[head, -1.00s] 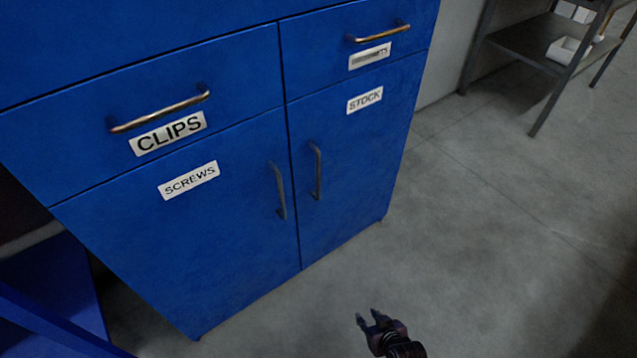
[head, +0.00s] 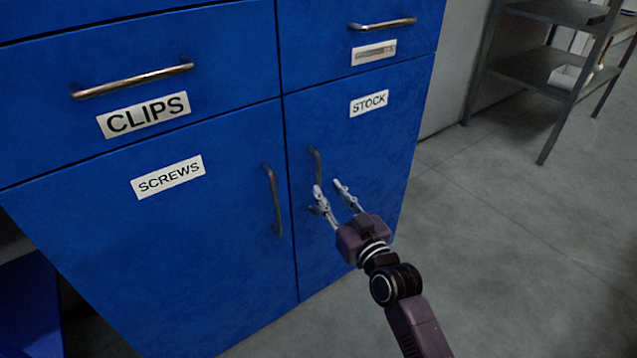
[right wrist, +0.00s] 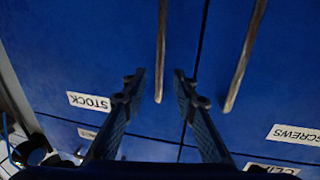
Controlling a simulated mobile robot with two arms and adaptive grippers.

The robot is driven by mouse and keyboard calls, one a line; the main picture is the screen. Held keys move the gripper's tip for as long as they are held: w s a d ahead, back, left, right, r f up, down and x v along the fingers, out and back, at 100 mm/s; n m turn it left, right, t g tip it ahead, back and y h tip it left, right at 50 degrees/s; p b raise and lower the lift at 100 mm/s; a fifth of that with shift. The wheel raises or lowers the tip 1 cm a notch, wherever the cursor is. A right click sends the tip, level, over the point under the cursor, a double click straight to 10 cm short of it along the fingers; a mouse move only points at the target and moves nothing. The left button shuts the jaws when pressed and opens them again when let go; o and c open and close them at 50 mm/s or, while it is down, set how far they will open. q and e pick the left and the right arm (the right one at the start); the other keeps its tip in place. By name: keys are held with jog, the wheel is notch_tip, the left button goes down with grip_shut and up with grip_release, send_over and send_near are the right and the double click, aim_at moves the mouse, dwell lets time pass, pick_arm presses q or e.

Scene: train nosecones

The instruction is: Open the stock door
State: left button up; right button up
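The blue stock door (head: 370,140) is shut, with a white STOCK label (head: 369,103) near its top. Its vertical metal handle (head: 315,165) is near the door's left edge. My right gripper (head: 331,187) is open in front of this door, its fingertips overlapping the handle's lower part in the head view. In the right wrist view, the stock handle (right wrist: 160,55) stands between the lines of the two open fingers (right wrist: 157,82), nearer the left one. I cannot tell whether a finger touches it. My left gripper is not in view.
The screws door (head: 200,240) with its own handle (head: 273,200) is shut just left. The clips drawer (head: 140,100) and another drawer (head: 350,45) above are shut. A metal shelf (head: 550,75) stands at the back right. The grey floor (head: 500,240) right of the cabinet is clear.

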aim_at(320, 179)
jog(key=b+x, duration=0.1)
jog(key=x, duration=0.5)
jog(key=shift+w+a, duration=0.1)
jog(key=shift+w, duration=0.15)
jog(key=shift+c, duration=0.5)
grip_shut()
